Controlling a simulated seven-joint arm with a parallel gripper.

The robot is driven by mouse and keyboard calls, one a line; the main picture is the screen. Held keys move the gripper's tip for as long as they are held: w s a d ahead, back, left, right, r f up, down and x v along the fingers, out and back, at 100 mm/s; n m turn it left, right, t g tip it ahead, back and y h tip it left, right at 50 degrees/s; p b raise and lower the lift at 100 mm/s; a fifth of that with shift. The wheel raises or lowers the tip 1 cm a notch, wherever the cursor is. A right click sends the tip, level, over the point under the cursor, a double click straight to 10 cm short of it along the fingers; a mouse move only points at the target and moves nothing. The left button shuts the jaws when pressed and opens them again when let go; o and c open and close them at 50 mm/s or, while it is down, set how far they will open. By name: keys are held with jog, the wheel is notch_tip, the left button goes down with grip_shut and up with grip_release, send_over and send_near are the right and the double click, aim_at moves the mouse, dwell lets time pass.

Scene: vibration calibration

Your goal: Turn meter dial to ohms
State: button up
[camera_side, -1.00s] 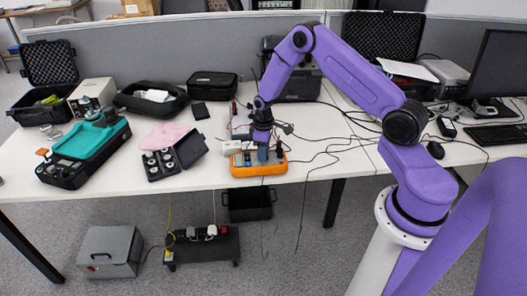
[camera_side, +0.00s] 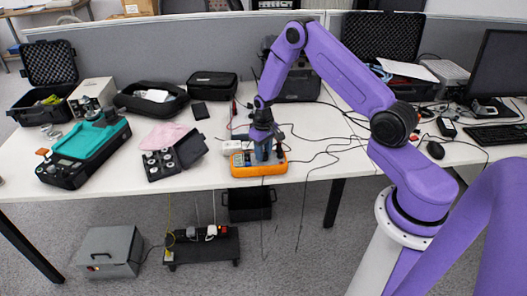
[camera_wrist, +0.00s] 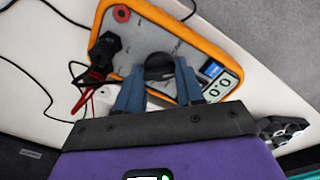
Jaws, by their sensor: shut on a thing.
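The orange-edged meter (camera_side: 258,170) lies on the white table near its front edge. In the wrist view the meter (camera_wrist: 205,45) shows its grey face, with a small display (camera_wrist: 222,85) at the right. Its round dark dial (camera_wrist: 159,66) sits between the two blue fingers of my gripper (camera_wrist: 159,78). My gripper is shut on the dial from both sides, and it also shows above the meter in the side view (camera_side: 262,152). The dial's markings and pointer are too small or hidden to read.
Black and red leads (camera_wrist: 88,85) plug into the meter. Black cables (camera_side: 325,155) run across the table to its right. A case of round weights (camera_side: 162,163) and a teal-topped device (camera_side: 85,150) stand to the left. The table's front edge is close to the meter.

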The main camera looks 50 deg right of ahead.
dwell(0.3)
jog(key=o, duration=1)
jog(key=shift+o, duration=0.2)
notch_tip(320, 180, up, 17)
jog(key=shift+r, duration=0.2)
